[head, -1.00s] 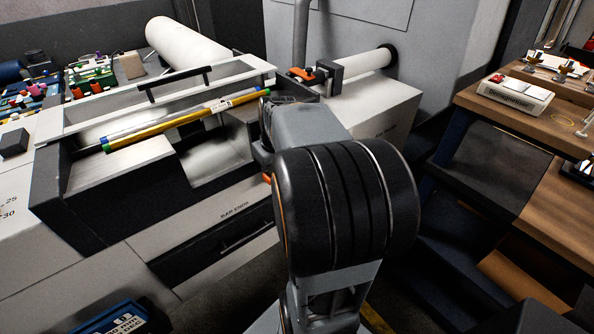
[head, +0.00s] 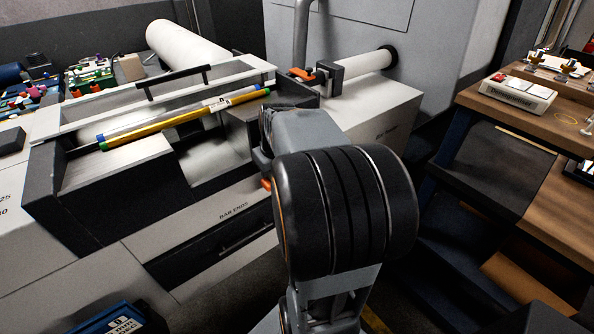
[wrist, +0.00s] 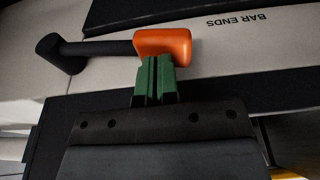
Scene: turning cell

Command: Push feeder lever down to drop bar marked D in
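The feeder lever (wrist: 88,48) is a black bar with an orange knob (wrist: 163,45) at its end, seen in the wrist view. My gripper (wrist: 157,62) has its green fingers together, with only a thin line between them. Their tips meet the knob's edge in the picture, and the knob is not between them. In the head view the orange knob (head: 266,184) shows beside my arm, which hides the rest of the lever and my fingers. A yellow bar (head: 175,121) with a green end and a white label lies slanted on the feeder (head: 85,220).
A blue-ended bar (head: 118,132) lies beside the yellow one. A drawer front marked BAR ENDS (head: 233,212) is below the feeder. A wooden bench (head: 540,150) stands at the right, and a blue box (head: 112,318) at the lower left.

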